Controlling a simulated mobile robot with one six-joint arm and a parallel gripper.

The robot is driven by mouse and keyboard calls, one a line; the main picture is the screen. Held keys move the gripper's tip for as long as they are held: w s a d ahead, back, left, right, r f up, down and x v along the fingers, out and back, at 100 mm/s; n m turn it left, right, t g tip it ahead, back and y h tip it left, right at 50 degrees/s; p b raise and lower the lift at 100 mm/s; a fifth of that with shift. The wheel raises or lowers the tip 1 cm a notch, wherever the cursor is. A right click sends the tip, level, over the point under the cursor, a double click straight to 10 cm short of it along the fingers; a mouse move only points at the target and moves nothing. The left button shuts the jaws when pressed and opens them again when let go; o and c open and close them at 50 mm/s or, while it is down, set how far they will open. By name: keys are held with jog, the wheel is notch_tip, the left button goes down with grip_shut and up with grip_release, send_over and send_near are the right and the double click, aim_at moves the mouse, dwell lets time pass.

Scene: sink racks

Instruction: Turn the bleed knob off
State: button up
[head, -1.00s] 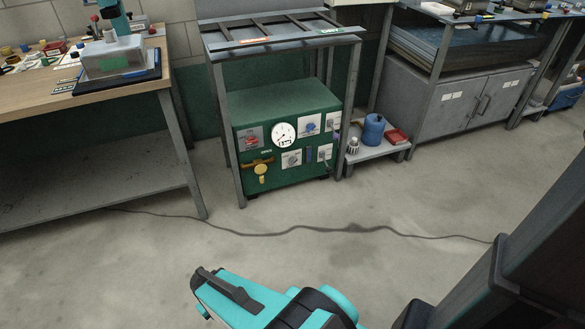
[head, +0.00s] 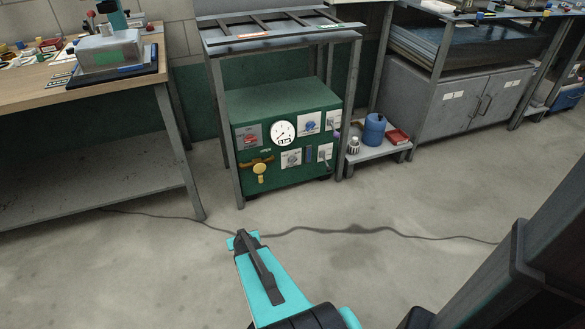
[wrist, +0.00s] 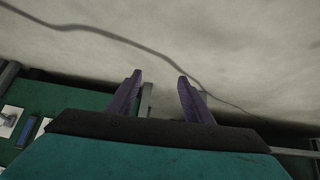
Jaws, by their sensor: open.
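The green control box (head: 283,100) stands under a metal frame. The labels are too small to read, so I cannot tell which knob is the bleed knob. My gripper (head: 243,238) is in front of the box, below its controls and apart from them. In the wrist view my gripper (wrist: 159,80) has two purple fingers spread apart with nothing between them.
A low shelf (head: 372,153) beside the box holds a blue jug (head: 374,130) and a red tray (head: 397,136). Metal frame legs (head: 228,140) flank the box. A workbench (head: 95,78) stands at the left. A dark cable (head: 350,229) crosses the otherwise clear floor.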

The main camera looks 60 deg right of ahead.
jog(key=d+r+m+t+h+b, duration=0.1)
jog(key=d+r+t+h+b, duration=0.1)
jog(key=d, duration=0.9)
jog(key=m+t+h+b, duration=0.1)
jog(key=t+h+b, duration=0.25)
jog(key=t, duration=0.25)
send_near(294, 162)
jog(key=v, duration=0.4)
jog(key=shift+s+a+f, duration=0.1)
jog(key=shift+s+f, duration=0.15)
jog(key=shift+w+b, duration=0.1)
jog(key=shift+b, duration=0.2)
jog(key=shift+b+x, duration=2.1)
jog(key=shift+x, duration=4.75)
jog(key=shift+a+r, duration=0.1)
jog(key=shift+r, duration=0.05)
